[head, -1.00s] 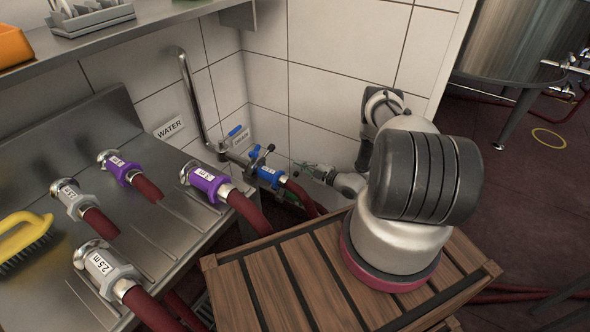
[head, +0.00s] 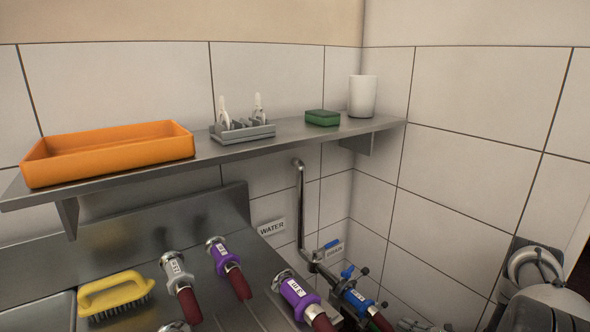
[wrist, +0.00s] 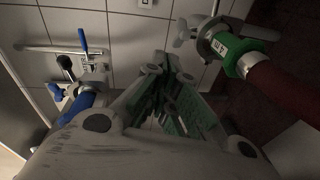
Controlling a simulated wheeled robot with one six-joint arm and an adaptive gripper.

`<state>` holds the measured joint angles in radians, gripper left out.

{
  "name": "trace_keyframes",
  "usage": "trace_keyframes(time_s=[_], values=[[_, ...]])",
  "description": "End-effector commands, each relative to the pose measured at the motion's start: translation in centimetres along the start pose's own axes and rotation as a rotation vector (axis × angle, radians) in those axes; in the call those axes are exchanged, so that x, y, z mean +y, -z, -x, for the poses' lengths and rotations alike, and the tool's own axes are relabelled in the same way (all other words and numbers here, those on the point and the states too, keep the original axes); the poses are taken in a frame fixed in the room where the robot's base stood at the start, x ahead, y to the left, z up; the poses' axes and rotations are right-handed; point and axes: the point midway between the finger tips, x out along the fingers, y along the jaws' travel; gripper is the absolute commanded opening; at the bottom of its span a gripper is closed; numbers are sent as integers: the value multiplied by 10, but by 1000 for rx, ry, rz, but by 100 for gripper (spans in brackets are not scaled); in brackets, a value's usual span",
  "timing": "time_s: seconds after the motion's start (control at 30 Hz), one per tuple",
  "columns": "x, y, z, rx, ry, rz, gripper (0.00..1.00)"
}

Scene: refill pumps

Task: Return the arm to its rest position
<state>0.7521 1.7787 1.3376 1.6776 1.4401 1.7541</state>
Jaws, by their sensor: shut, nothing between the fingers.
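My gripper (wrist: 172,98) shows in the middle of the wrist view, its fingers shut with nothing between them. A blue hose coupling (wrist: 84,103) is to its left and a green coupling (wrist: 232,52) with a dark red hose is to its upper right; both are apart from the fingers. In the head view my arm is cut off at the lower right corner, and the gripper is mostly out of the frame. The blue coupling (head: 354,300) sits at the pipe by the DRAIN sign, to the left of my arm.
Purple couplings (head: 294,292) and grey ones lie on the steel counter beside a yellow brush (head: 113,292). A steel shelf (head: 210,155) above holds an orange tray (head: 110,150), a grey rack, a green sponge and a white cup. The right wall is bare tile.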

Motion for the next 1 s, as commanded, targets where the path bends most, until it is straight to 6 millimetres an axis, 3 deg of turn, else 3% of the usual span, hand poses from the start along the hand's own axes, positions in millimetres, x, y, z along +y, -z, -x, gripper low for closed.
trace_keyframes(time_s=[0.03, 0.13, 0.27, 0.6, 1.0], values=[[-9, 24, 6, 55, 30, 69, 0], [-8, 59, 21, 188, 73, 265, 0], [22, 89, 46, 398, 85, 576, 0], [139, 124, 108, 936, -50, 1319, 0], [276, 152, 173, 1515, -350, 1977, 0]])
